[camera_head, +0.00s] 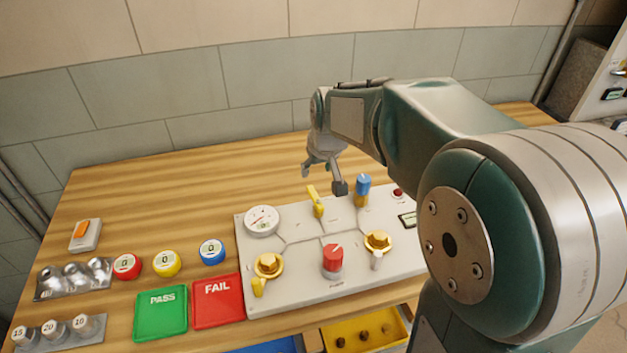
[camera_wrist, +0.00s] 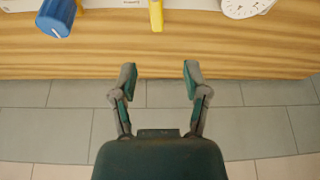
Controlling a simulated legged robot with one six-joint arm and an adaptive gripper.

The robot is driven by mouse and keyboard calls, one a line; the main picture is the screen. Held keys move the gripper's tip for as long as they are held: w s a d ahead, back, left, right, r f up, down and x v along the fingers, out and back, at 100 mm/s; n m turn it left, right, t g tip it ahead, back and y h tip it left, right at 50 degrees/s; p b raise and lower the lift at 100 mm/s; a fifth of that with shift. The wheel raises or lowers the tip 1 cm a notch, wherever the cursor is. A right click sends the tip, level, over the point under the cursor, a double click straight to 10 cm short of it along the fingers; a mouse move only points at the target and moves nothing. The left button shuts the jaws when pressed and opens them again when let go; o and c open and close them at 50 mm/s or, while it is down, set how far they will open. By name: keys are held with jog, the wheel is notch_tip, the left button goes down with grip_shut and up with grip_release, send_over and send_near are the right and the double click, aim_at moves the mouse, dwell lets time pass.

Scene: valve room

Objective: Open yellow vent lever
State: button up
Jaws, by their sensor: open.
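The yellow vent lever (camera_head: 316,201) stands on the back part of the white valve panel (camera_head: 300,286), between the round gauge and the blue knob in the head view. My gripper (camera_head: 323,179) hangs above the back of the panel, close to the lever in the picture. In the wrist view my gripper (camera_wrist: 158,72) is open and empty. The yellow lever (camera_wrist: 156,15) shows at the top edge there, beyond the fingertips and roughly centred between them, not touched. Its upper part in that view is cut off by the frame edge.
A blue knob (camera_head: 362,189) stands right of the lever, a gauge (camera_head: 262,220) left. A red knob (camera_head: 333,260) and yellow valves (camera_head: 268,265) (camera_head: 378,241) sit nearer. Green (camera_head: 160,314) and red (camera_head: 217,301) trays lie left of the panel. The wall (camera_head: 180,97) rises behind the table.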

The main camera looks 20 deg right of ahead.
send_over(312, 190)
jog(key=s, duration=0.3)
jog(key=f, duration=0.2)
jog(key=d+f, duration=0.1)
jog(key=f, duration=0.1)
jog(key=shift+w+f, duration=0.2)
jog(key=shift+f, duration=0.05)
jog(key=x, duration=0.3)
jog(key=a+x, duration=0.1)
jog(key=x, duration=0.2)
jog(key=shift+a+r, duration=0.1)
jog(key=shift+d, duration=0.25)
jog(key=shift+c, duration=0.9)
jog(key=shift+d, duration=0.1)
jog(key=c, duration=0.5)
grip_shut()
